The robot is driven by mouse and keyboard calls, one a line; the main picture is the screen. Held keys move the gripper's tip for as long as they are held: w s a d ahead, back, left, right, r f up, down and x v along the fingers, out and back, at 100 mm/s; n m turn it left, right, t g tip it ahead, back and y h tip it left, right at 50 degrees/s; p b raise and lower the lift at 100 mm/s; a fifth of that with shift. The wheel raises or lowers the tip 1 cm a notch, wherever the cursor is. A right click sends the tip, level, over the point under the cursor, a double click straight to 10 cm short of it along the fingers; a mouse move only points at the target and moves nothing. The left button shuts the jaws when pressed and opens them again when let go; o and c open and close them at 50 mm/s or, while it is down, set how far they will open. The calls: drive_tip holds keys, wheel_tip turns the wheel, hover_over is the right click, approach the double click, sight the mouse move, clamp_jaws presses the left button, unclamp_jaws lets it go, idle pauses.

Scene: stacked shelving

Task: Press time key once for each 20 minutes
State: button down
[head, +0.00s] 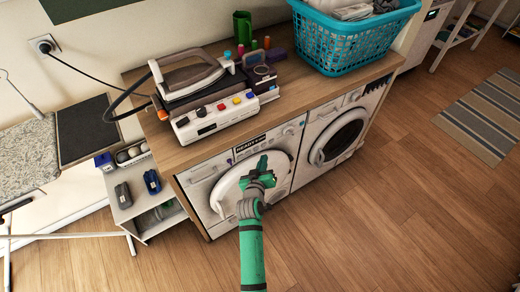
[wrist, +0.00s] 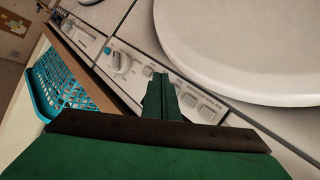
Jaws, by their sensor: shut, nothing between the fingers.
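My green gripper (head: 262,164) is shut and empty in front of the left white front-loading machine (head: 205,190), near its upper front. In the wrist view the closed fingers (wrist: 159,84) overlap a pale control panel (wrist: 135,68). The panel has a round knob (wrist: 121,64) and a row of small keys (wrist: 190,100) to the right of the fingers. I cannot read any key label, so I cannot tell which is the time key. Contact with the panel cannot be told. The fingers hide part of the panel.
A second white machine (head: 336,140) stands to the right under the wooden counter (head: 290,98). On the counter are an iron (head: 185,75), a white box with coloured knobs (head: 215,117) and a turquoise basket (head: 350,47). The wooden floor (head: 400,200) in front is clear.

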drive_tip(key=shift+w+a, duration=0.7)
drive_tip(key=shift+w, duration=0.2)
drive_tip(key=shift+w, duration=0.1)
idle(1.4)
drive_tip(key=shift+w+a, duration=0.15)
drive_tip(key=shift+a, duration=0.1)
drive_tip(key=shift+w+a, duration=0.2)
drive_tip(key=shift+w, duration=0.1)
idle(0.8)
drive_tip(key=shift+s+d, duration=0.1)
idle(0.3)
drive_tip(key=shift+s+d, duration=0.35)
drive_tip(key=shift+s, duration=0.2)
drive_tip(key=shift+s+d, duration=0.75)
drive_tip(key=shift+s, duration=0.25)
drive_tip(key=shift+s+d, duration=0.75)
drive_tip(key=shift+s, duration=0.25)
